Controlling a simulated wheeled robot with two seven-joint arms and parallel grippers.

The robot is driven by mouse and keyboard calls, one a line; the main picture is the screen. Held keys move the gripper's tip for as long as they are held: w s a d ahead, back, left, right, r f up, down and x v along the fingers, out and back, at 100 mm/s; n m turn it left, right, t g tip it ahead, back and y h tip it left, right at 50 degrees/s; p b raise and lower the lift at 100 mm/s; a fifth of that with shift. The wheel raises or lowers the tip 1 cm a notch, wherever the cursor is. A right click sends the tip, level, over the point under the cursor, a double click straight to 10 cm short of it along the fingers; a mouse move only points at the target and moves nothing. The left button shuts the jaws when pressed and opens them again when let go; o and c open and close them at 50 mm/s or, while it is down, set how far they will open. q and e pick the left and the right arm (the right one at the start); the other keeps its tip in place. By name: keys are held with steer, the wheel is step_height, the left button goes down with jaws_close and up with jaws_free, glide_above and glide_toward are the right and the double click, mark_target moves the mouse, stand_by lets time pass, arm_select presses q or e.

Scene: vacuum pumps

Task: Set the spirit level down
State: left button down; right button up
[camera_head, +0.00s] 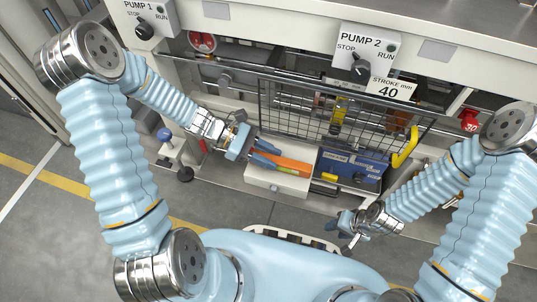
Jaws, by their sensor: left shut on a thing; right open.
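The level lies over a white block or shelf (264,178) below the pump frame. I cannot tell whether it touches that surface. My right gripper (344,232) is open and empty, lower right of the level and apart from it.
A blue box (351,172) with labels stands just right of the level. A black wire mesh guard (300,112) with a yellow handle (405,150) is behind. Pump 1 (145,28) and Pump 2 (361,62) switch panels are above. Grey floor is clear in front.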

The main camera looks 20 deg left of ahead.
arm_select(q)
steer(key=shift+f, duration=0.2)
steer(key=c, duration=0.7)
jaws_free()
steer(key=p+v, duration=0.2)
steer(key=v, duration=1.1)
steer(key=shift+a+r+p, duration=0.15)
steer(key=shift+a+p, duration=0.15)
steer(key=shift+a, duration=0.05)
jaws_close()
steer(key=shift+s, duration=0.1)
stand_by(0.6)
